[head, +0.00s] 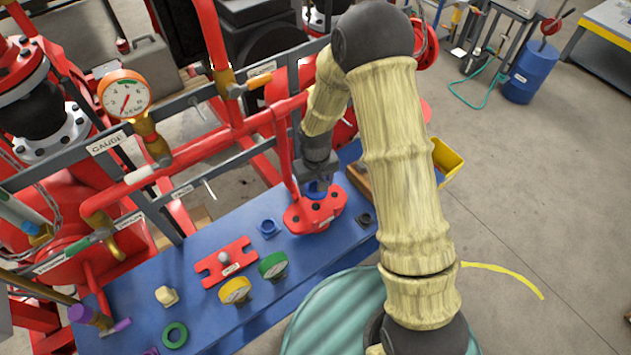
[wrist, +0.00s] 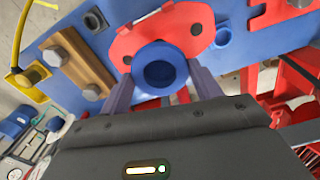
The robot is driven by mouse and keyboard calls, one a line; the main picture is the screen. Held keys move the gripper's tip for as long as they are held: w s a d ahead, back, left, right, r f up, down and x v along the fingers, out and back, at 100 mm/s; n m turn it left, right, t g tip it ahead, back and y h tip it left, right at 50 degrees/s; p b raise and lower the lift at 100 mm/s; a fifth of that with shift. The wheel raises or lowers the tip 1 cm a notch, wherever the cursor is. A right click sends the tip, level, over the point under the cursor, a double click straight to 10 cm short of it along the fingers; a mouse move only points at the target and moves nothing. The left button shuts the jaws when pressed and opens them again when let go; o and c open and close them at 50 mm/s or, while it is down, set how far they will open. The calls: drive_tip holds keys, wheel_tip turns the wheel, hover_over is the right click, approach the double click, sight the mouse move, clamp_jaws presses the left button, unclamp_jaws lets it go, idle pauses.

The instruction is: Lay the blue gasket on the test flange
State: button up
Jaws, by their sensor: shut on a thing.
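The blue gasket (wrist: 160,68) is a thick ring held between the two fingers of my gripper (wrist: 160,78) in the wrist view. In the head view my gripper (head: 318,179) points down at the far right part of the blue bench, with the gasket (head: 318,189) just under it. The red test flange (head: 312,212) is a rounded plate with dark holes, lying on the bench. It also shows behind the gasket in the wrist view (wrist: 195,22). The gasket overlaps the flange's edge in both views. Whether it touches the flange I cannot tell. The flange's middle is partly hidden.
The blue bench (head: 205,240) carries a small blue fitting (head: 268,228), a red plate with a knob (head: 213,269), yellow (head: 234,290) and green (head: 272,265) round parts and a green ring (head: 175,335). A wooden block with bolts (wrist: 87,62) lies close by. Red pipes (head: 280,150) stand behind.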

drive_tip(key=b, duration=0.3)
hover_over(316, 206)
drive_tip(key=shift+f, duration=2.4)
drive_tip(key=shift+f+b, duration=1.35)
drive_tip(key=shift+f, duration=0.3)
drive_tip(key=shift+s+a+f, duration=0.1)
drive_tip(key=shift+s+f, duration=0.05)
drive_tip(key=shift+f, duration=0.05)
drive_tip(key=shift+f+b, duration=0.35)
drive_tip(key=shift+b, duration=0.05)
drive_tip(key=o, duration=1.1)
drive_tip(key=shift+c, duration=0.2)
drive_tip(key=shift+r, duration=0.1)
wheel_tip(316, 206, up, 17)
drive_tip(key=b, duration=0.3)
drive_tip(key=shift+r, duration=0.15)
